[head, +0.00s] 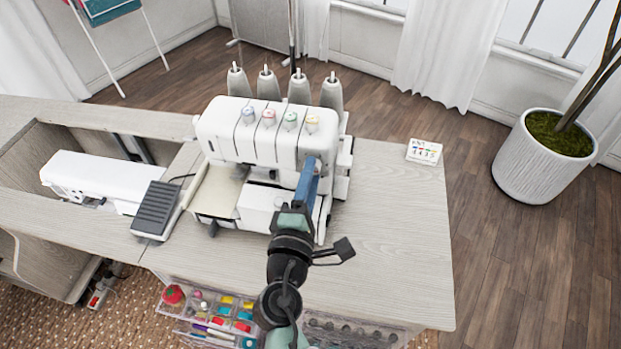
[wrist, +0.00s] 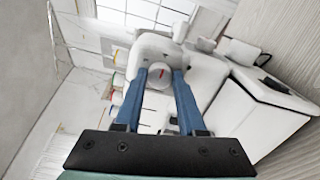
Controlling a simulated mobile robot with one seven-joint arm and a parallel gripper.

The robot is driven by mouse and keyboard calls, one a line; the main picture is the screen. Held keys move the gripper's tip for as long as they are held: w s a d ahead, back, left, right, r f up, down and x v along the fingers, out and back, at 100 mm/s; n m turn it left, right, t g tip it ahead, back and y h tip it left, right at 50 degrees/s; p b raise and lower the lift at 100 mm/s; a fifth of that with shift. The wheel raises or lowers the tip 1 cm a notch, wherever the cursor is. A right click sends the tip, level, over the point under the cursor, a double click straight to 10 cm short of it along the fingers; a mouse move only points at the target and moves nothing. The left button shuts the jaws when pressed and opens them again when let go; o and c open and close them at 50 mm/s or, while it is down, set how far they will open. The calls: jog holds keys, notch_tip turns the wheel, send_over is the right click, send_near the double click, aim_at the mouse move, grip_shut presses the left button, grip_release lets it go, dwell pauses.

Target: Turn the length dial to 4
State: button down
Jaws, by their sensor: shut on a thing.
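The white serger (head: 255,130) stands on the table, with coloured tension dials along its front. My gripper (head: 313,162) reaches its right side, where my blue fingers hide the length dial in the head view. In the wrist view, a round white dial (wrist: 160,76) with a red mark sits between the two fingertips (wrist: 160,72) of my gripper. The fingers are shut on opposite sides of it. I take it as the length dial. Its numbers are too small to read.
A black foot pedal (head: 155,209) lies left of the serger. A second white machine (head: 95,180) sits in the cabinet recess. A small card (head: 424,152) lies on the table at the right, where the tabletop (head: 395,230) is mostly clear. A potted plant (head: 540,160) stands beyond.

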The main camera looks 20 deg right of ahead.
dwell(0.3)
jog(key=c, duration=0.5)
grip_release()
jog(key=b+v, duration=0.2)
jog(key=v, duration=1.1)
